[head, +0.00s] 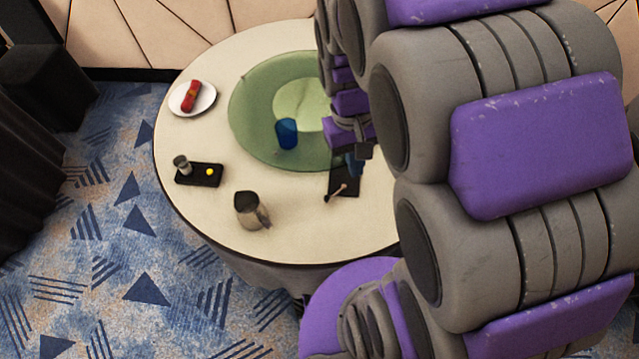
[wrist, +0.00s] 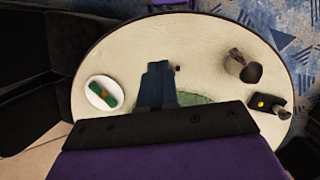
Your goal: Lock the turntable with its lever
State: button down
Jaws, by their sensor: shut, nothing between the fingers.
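The turntable (head: 255,120) is a green disc with a lighter green centre, set on the round cream table. A blue cup (head: 286,133) stands on it. In the head view the lever (head: 336,193) is a pale rod on a black base (head: 345,180), in front of the turntable's near edge. My gripper (head: 353,165) is shut and empty, over or beside the back of that base; contact cannot be told. In the wrist view my gripper (wrist: 158,65) points at the table, with a sliver of turntable (wrist: 195,98) below it. My arm hides the turntable's right side.
A grey jug (head: 248,210) and a black tray (head: 205,174) with a small shaker and yellow item stand left of the lever. A plate (head: 204,102) holds a red item. The wrist view shows another plate (wrist: 93,88) with a green item. Cream table between them is bare.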

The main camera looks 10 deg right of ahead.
jog(key=w+f, duration=0.4)
jog(key=w, duration=0.3)
jog(key=n, duration=0.2)
send_over(336, 192)
jog(key=a, duration=0.4)
jog(key=w+x, duration=0.1)
jog(key=x, duration=0.5)
jog(key=w+a+f+n, duration=0.1)
jog(key=w+a+f, duration=0.1)
jog(key=w+f, duration=0.2)
jog(key=w+a+f+n+g+h+b, duration=0.1)
jog(key=w+a+f, duration=0.2)
jog(key=f, duration=0.5)
jog(key=shift+w+n, duration=0.3)
jog(key=shift+w, duration=0.05)
jog(key=shift+f, duration=0.15)
jog(key=b+x, duration=0.2)
jog(key=x, duration=0.7)
jog(key=shift+s+d+f+b, duration=0.1)
jog(key=shift+s+f+b, duration=0.1)
jog(key=shift+f+b, duration=0.15)
jog(key=shift+s+d+f+b, duration=0.2)
jog(key=shift+s+d+b, duration=0.15)
jog(key=shift+s, duration=0.45)
jog(key=shift+s+d, duration=0.3)
jog(key=shift+s, duration=0.2)
jog(key=shift+s+d, duration=0.3)
jog(key=shift+s, duration=0.25)
jog(key=shift+r, duration=0.1)
